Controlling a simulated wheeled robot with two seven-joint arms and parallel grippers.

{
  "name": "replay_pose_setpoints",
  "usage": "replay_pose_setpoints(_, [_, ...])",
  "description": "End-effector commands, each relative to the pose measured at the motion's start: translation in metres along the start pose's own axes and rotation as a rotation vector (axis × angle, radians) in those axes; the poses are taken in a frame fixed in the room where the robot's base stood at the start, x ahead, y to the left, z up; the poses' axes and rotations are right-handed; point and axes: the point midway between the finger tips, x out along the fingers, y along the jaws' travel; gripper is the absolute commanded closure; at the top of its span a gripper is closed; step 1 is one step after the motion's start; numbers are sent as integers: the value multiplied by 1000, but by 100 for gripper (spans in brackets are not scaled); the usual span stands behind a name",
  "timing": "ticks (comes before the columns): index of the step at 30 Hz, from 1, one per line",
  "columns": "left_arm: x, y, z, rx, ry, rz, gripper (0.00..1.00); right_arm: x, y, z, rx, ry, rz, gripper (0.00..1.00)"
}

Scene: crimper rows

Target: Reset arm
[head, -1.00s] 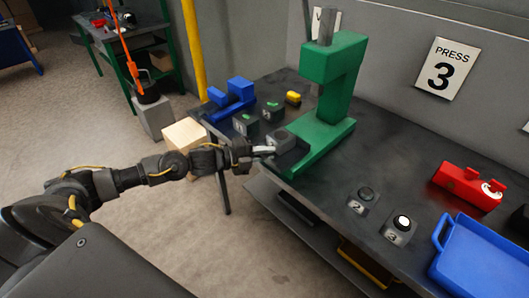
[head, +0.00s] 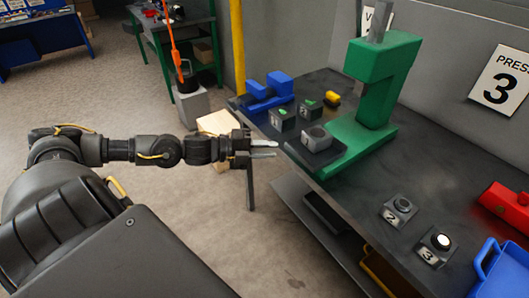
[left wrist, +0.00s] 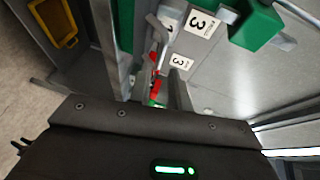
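My left gripper (head: 276,150) is in the air just off the near-left edge of the dark workbench (head: 432,172). Its two pale fingers point right, slightly apart, with nothing between them. In the left wrist view the fingers (left wrist: 162,82) also stand apart and empty. The green press (head: 378,85) stands on the bench, with a grey block with a round recess (head: 316,138) on its base. The gripper is left of that block, clear of it. My right gripper is not in view.
Two grey blocks with green marks (head: 282,119), a blue fixture (head: 268,88) and a yellow piece (head: 332,97) are behind the gripper. Floor left is open.

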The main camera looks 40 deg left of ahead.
Motion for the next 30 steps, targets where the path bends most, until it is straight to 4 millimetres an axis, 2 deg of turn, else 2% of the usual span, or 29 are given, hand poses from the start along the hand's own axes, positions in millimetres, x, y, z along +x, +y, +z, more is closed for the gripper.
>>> replay_pose_setpoints(6, [-9, 0, -1, -1, 2, 0, 80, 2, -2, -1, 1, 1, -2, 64])
replay_pose_setpoints(24, [-8, 1, 2, -34, -10, 6, 80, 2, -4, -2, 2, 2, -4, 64])
replay_pose_setpoints(26, [-11, 8, 18, -63, -54, 26, 80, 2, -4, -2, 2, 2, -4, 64])
replay_pose_setpoints(29, [-19, 27, 66, -107, -173, 60, 80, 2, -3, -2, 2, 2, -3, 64])
replay_pose_setpoints(30, [-23, 40, 90, -142, -239, 68, 80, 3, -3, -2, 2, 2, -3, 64])
